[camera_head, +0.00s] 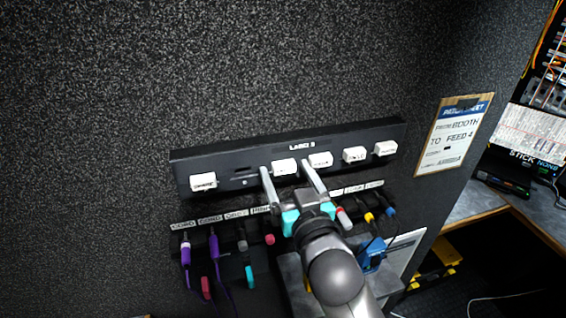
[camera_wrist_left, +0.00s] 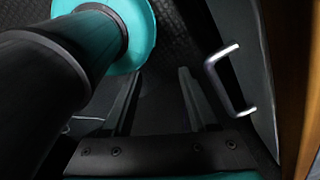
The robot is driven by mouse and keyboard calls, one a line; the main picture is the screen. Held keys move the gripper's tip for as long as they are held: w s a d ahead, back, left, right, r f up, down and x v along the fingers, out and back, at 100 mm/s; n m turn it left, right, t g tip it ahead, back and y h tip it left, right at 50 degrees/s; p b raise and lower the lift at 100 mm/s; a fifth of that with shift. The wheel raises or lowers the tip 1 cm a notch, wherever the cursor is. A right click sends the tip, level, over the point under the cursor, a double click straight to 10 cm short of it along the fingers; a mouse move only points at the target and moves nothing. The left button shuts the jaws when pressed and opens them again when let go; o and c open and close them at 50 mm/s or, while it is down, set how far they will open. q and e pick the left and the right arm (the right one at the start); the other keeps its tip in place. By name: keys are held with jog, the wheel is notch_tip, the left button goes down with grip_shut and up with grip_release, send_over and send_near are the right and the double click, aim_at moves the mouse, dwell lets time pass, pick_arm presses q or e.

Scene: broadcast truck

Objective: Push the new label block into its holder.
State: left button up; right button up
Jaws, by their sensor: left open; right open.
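A dark holder rail (camera_head: 238,159) on the carpeted wall carries several white label blocks. The leftmost block (camera_head: 203,181) sits left of a dark slot (camera_head: 245,182) that shows no white block. My right gripper (camera_head: 286,167) is open, its fingers pointing at the rail on either side of one white block (camera_head: 284,166). I cannot tell whether the fingers touch the block or rail, nor which block is the new one. In the left wrist view, my left gripper (camera_wrist_left: 160,75) is open with nothing between its fingers.
Below the rail hang purple cables (camera_head: 214,247) and several coloured plugs under a label strip. A patch sheet board (camera_head: 455,133) hangs at right, with a desk (camera_head: 477,203) beyond. A metal handle (camera_wrist_left: 229,82) is right of my left gripper.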

grip_shut()
dwell(0.8)
jog(key=shift+s+d, duration=0.1)
jog(key=shift+s, duration=0.05)
jog(key=shift+p+v, duration=0.7)
jog(key=shift+v, duration=2.15)
jog(key=shift+p+v, duration=0.45)
jog(key=shift+v, duration=1.05)
